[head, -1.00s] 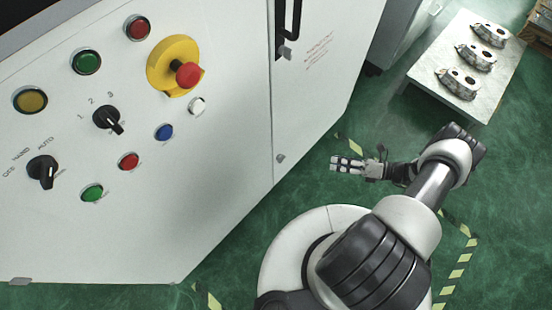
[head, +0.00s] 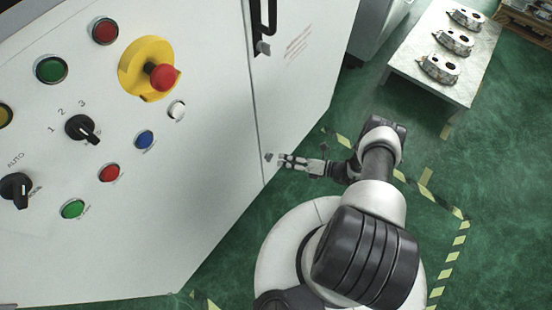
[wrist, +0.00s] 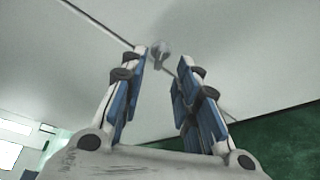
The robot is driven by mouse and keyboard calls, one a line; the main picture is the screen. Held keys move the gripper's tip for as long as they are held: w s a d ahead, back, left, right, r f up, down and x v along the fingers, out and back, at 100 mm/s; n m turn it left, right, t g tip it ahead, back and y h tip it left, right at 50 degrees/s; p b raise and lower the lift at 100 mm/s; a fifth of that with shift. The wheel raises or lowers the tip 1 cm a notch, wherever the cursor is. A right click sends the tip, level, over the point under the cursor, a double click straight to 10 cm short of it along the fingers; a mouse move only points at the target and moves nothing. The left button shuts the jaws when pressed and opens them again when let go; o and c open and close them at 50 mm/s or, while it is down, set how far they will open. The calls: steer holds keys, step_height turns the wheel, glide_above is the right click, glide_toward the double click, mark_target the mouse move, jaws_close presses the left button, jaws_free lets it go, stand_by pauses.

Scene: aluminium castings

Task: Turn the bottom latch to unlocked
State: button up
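The bottom latch (head: 268,157) is a small grey piece low on the white cabinet, at the seam of its door panel. In the wrist view the latch (wrist: 158,49) shows ahead, between my fingertips and apparently beyond them. My gripper (head: 283,162) is open, with its fingers pointing left at the cabinet, close to the latch. In the wrist view the two blue-padded fingers of my gripper (wrist: 163,58) stand apart with nothing held. I cannot tell whether a finger touches the latch, nor which way the latch is turned.
A second grey latch (head: 262,47) sits higher on the seam, beside a black handle (head: 262,14). Buttons, knobs and a red emergency stop (head: 163,77) are on the panel at left. A low white table (head: 405,65) with metal castings stands at back right. Green floor lies around my base.

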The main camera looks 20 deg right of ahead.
mark_target(269, 157)
steer(key=shift+x, duration=2.25)
jaws_close()
